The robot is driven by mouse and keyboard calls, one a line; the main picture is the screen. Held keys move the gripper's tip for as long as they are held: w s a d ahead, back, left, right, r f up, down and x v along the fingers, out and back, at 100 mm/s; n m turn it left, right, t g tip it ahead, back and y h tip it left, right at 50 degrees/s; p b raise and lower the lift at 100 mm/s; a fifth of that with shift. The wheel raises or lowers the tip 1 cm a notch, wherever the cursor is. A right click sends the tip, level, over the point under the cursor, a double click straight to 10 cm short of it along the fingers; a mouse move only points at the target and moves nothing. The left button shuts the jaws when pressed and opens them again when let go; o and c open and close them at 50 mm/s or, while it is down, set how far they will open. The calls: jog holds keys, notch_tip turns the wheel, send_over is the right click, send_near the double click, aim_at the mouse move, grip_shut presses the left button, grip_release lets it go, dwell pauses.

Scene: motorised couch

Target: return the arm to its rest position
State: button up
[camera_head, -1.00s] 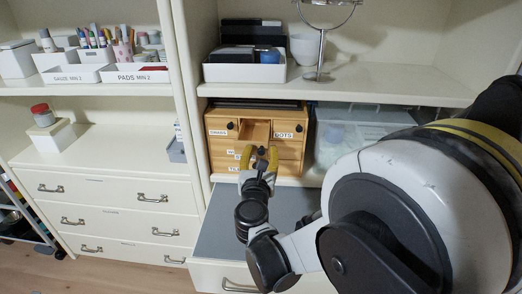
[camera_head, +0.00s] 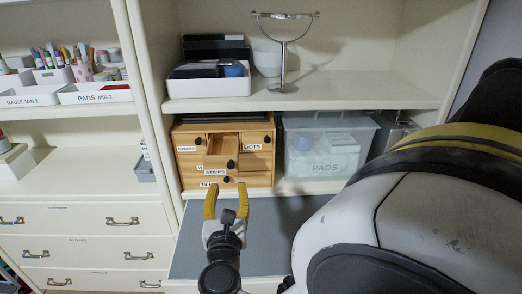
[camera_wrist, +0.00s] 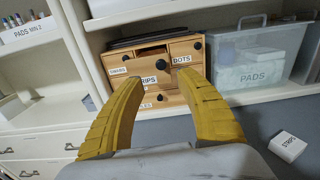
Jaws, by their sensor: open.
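My gripper (camera_head: 226,203) is open and empty, its two yellow fingers spread and pointing toward the wooden drawer unit (camera_head: 262,178). It also shows in the wrist view (camera_wrist: 157,88), where nothing is between the fingers. In the head view it appears over the grey surface, just below and in front of the unit. One small drawer, labelled STRIPS (camera_head: 215,170), is pulled out at the unit's upper middle. My white arm link fills the lower right of the head view.
A small white STRIPS box (camera_wrist: 288,147) lies on the grey surface (camera_head: 190,247) right of the gripper. A clear PADS bin (camera_head: 325,145) stands right of the unit. A shelf (camera_head: 380,92) with a round mirror (camera_head: 284,50) is above. White drawers (camera_head: 85,220) stand at left.

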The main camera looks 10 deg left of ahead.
jog(key=w+d+r+n+g+y, duration=0.1)
jog(key=d+r+n+y, duration=0.1)
jog(key=d+r+n, duration=0.5)
jog(key=w+d+r+n+y, duration=0.15)
jog(key=r+n, duration=0.35)
jog(key=n, duration=0.5)
jog(key=s+d+f+n+g+h, duration=0.2)
jog(key=s+d+f+n+g, duration=0.1)
jog(key=d, duration=0.6)
jog(key=s+d+f+n+g+h, duration=0.3)
jog(key=s+d+f+n, duration=0.3)
jog(key=d, duration=0.4)
jog(key=s+d+f+n+g+h, duration=0.3)
jog(key=s+d+f+n, duration=0.2)
jog(key=s+d+n, duration=0.2)
jog(key=s+d, duration=0.1)
jog(key=d, duration=0.1)
jog(key=shift+s+d, duration=0.2)
jog(key=shift+d, duration=0.15)
